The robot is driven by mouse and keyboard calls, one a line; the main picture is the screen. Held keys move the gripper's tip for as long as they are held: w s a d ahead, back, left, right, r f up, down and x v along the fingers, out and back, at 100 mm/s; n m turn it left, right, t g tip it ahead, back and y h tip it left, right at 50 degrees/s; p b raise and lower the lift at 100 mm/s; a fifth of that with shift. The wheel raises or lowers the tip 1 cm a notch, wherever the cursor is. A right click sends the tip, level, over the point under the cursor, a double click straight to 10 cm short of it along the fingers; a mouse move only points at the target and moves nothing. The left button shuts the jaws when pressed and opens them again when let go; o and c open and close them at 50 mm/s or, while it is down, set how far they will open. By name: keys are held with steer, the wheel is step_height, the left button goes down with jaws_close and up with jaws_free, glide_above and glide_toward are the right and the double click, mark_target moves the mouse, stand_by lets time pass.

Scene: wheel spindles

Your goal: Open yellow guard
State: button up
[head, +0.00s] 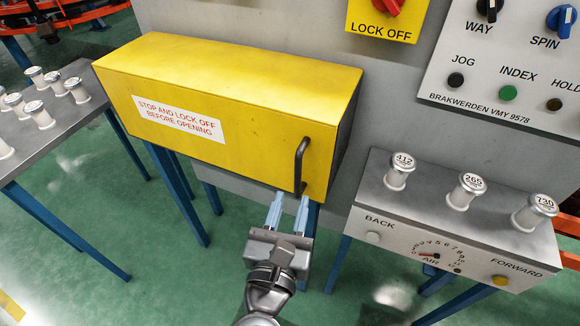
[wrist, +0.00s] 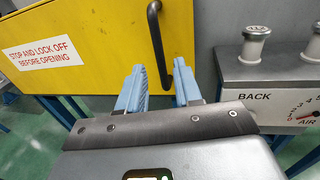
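The yellow guard (head: 238,110) is a long closed box on the grey machine front, with a white label reading STOP AND LOCK OFF BEFORE OPENING. A black bar handle (head: 299,168) stands upright near its right end. My gripper (head: 289,204) is just below the handle in the head view, its two blue fingers apart with nothing between them. In the wrist view the fingers (wrist: 160,82) also stand apart, and the lower part of the handle (wrist: 158,45) shows above and between them. I cannot tell how far the fingertips are from the handle.
A grey box (head: 450,215) with BACK and FORWARD buttons and several numbered white spindles on top stands at right. A yellow LOCK OFF plate (head: 385,20) and a control panel (head: 510,65) are above. A table (head: 45,140) with white spindles is at left.

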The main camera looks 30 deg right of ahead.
mark_target(297, 178)
steer(key=shift+p+x, duration=0.8)
steer(key=shift+x, duration=3.15)
steer(key=shift+a, duration=0.1)
steer(key=shift+c, duration=0.4)
jaws_close()
